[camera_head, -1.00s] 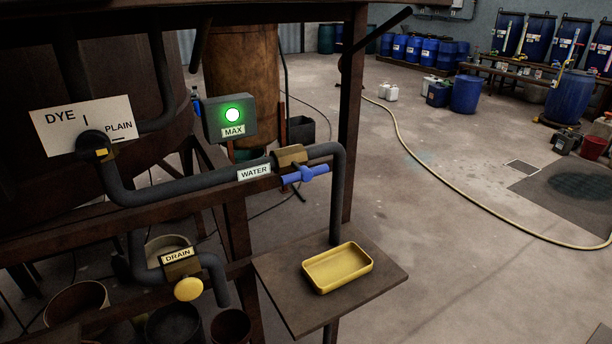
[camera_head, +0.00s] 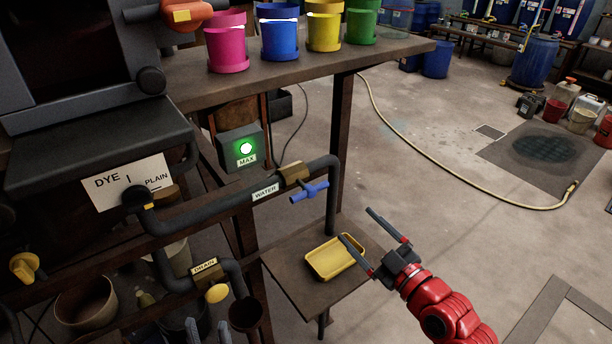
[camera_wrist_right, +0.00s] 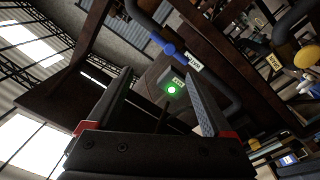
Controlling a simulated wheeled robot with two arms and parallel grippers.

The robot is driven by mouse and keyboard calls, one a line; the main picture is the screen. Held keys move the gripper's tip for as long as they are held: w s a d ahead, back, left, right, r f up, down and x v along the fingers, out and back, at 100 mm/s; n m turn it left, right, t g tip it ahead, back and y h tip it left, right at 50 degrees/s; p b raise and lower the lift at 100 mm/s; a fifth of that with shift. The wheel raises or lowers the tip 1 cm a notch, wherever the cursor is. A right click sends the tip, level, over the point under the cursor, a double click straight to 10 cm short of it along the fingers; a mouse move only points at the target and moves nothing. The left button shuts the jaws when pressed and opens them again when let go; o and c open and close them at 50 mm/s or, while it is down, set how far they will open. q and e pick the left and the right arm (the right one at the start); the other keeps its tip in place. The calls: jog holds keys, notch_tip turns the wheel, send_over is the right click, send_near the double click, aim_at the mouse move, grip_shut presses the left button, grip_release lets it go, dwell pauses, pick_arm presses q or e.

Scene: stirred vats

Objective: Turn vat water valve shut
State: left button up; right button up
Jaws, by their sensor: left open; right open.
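The water valve has a brass body (camera_head: 293,174) on a dark pipe beside the WATER label (camera_head: 265,191). Its blue handle (camera_head: 309,191) lies roughly in line with the pipe. The handle also shows in the right wrist view (camera_wrist_right: 169,48), beyond the fingertips. My right gripper (camera_head: 355,224) is open and empty, below and right of the handle, near the yellow tray, and apart from the valve. Its two fingers frame the right wrist view (camera_wrist_right: 158,74). My left gripper (camera_head: 207,328) shows only its fingertips at the bottom edge, open, below the drain valve.
A green-lit MAX box (camera_head: 241,148) hangs behind the pipe. The drain valve has a yellow handle (camera_head: 217,293). A yellow tray (camera_head: 333,259) sits on a small shelf (camera_head: 293,280) below the water valve. Colored buckets (camera_head: 280,37) stand on the upper shelf. Open floor lies to the right.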

aim_at(312, 193)
jog(key=shift+n+g, duration=0.4)
jog(key=p+x, duration=0.2)
jog(key=x, duration=0.3)
jog(key=p+x, duration=0.3)
jog(key=x, duration=0.2)
jog(key=a+p+x, duration=0.1)
jog(key=p+x, duration=0.1)
jog(key=x, duration=0.4)
jog(key=shift+s+a+f, duration=0.1)
jog(key=shift+s, duration=0.15)
jog(key=shift+w+a+f+p, duration=0.1)
jog(key=shift+w+a+p, duration=0.25)
jog(key=shift+w, duration=0.1)
